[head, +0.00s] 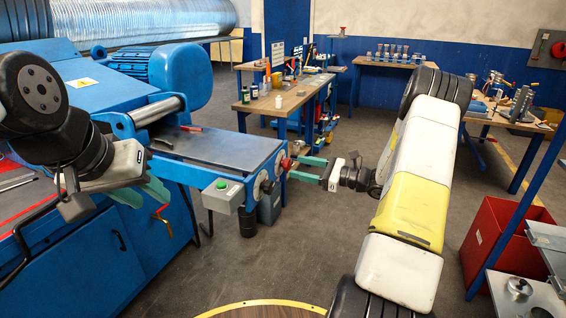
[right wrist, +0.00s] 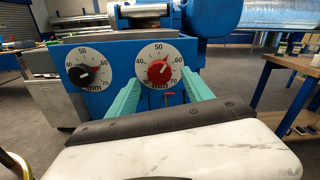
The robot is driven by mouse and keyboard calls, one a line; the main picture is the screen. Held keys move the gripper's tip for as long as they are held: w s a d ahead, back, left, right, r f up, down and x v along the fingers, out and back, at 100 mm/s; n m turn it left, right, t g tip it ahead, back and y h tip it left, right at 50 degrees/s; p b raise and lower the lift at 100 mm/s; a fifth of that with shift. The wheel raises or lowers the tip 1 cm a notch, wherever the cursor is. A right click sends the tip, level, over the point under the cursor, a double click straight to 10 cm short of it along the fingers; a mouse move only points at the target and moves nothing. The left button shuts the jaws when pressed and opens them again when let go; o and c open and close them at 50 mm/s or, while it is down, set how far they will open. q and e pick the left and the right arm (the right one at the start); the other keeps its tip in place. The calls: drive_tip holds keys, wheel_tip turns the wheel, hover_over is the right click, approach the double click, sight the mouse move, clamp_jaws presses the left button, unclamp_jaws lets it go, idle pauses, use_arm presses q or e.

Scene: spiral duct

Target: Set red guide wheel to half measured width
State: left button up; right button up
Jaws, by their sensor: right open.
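The same gripper shows in the head view (head: 294,167). The red wheel's exact setting is too small to read. A black knob (right wrist: 82,75) has a similar dial to the left. My left gripper (head: 145,192) is beside the blue machine; its finger gap is unclear.
Workbenches (head: 275,103) stand at the back. A red bin (head: 500,240) stands at the right. Floor between is clear.

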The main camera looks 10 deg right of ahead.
sight(285, 164)
drive_tip(key=shift+x, duration=1.45)
clamp_jaws()
drive_tip(key=m, duration=0.3)
drive_tip(key=shift+m, duration=2.2)
